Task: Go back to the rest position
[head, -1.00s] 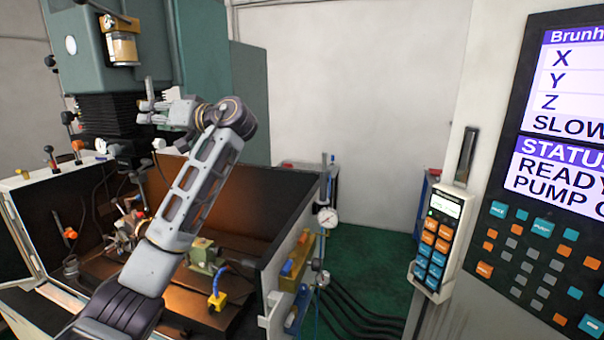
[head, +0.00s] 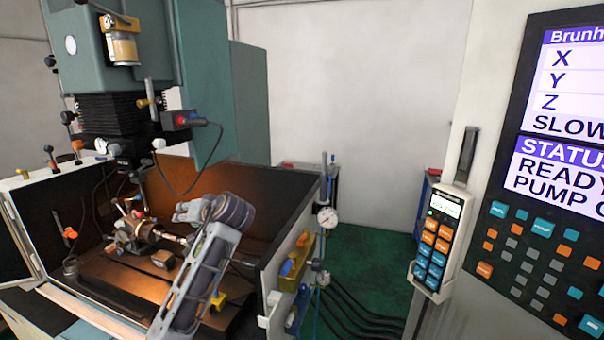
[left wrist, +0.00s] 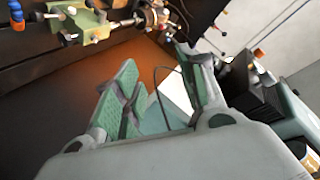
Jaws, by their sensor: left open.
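My left gripper shows in the left wrist view (left wrist: 162,84) with its two green-padded fingers spread apart and nothing between them. In the head view, its arm rises from the bottom and the gripper end (head: 187,212) is over the machine's enclosure, mostly hidden behind the wrist. The indexing chuck (head: 128,234) sits on the machine table (head: 110,272), to the left of my gripper and apart from it. The chuck also shows at the top of the left wrist view (left wrist: 156,17). A green tailstock (left wrist: 88,22) stands beside it there. My right gripper is not in view.
The teal machine head (head: 125,40) with black bellows hangs above the table. A red-buttoned box (head: 182,120) with a hanging cable is on it. The enclosure's right wall (head: 292,235) stands close to my arm. A handheld pendant (head: 436,240) and control panel are at right.

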